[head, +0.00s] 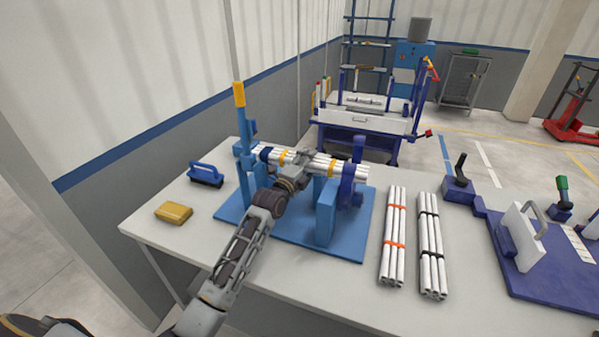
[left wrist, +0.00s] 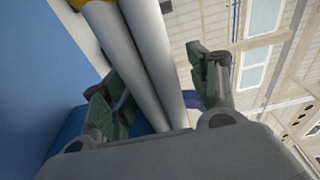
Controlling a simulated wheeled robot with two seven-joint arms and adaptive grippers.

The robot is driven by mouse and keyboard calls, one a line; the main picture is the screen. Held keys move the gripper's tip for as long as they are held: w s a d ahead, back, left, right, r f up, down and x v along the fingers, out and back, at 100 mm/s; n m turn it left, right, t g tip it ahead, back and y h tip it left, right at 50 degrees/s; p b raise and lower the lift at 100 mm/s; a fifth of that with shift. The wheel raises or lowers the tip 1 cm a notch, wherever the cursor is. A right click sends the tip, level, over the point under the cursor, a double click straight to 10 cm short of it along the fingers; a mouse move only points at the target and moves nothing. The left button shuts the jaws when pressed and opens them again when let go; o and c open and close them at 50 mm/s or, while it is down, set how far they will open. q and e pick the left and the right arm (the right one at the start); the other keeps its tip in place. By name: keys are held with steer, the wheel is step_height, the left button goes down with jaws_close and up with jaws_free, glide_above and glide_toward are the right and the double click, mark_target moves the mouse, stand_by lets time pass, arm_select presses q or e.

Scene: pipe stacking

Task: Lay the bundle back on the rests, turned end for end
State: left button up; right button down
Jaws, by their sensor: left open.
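The bundle (head: 334,164) is several white pipes with yellow bands. It lies roughly level across the blue rests (head: 326,212) of a blue stand, next to a dark blue upright part (head: 352,180) near its right end. My left gripper (head: 303,163) is at the middle of the bundle. In the left wrist view the open fingers (left wrist: 160,92) stand on either side of the white pipes (left wrist: 145,55), with a gap to the right finger. A yellow band shows at the top edge there. The gripper hides part of the bundle in the head view. My right gripper is not in view.
Two more white bundles, one with orange bands (head: 393,235) and one with black bands (head: 431,245), lie right of the stand. A yellow block (head: 174,213) and a blue-handled brush (head: 206,175) lie left. A dark blue fixture (head: 540,255) is at right. The table front is mostly clear.

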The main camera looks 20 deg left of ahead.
arm_select(q)
steer(key=s+a, duration=0.2)
steer(key=s, duration=0.9)
steer(key=shift+s, duration=0.4)
steer(key=shift+a, duration=0.1)
stand_by(0.5)
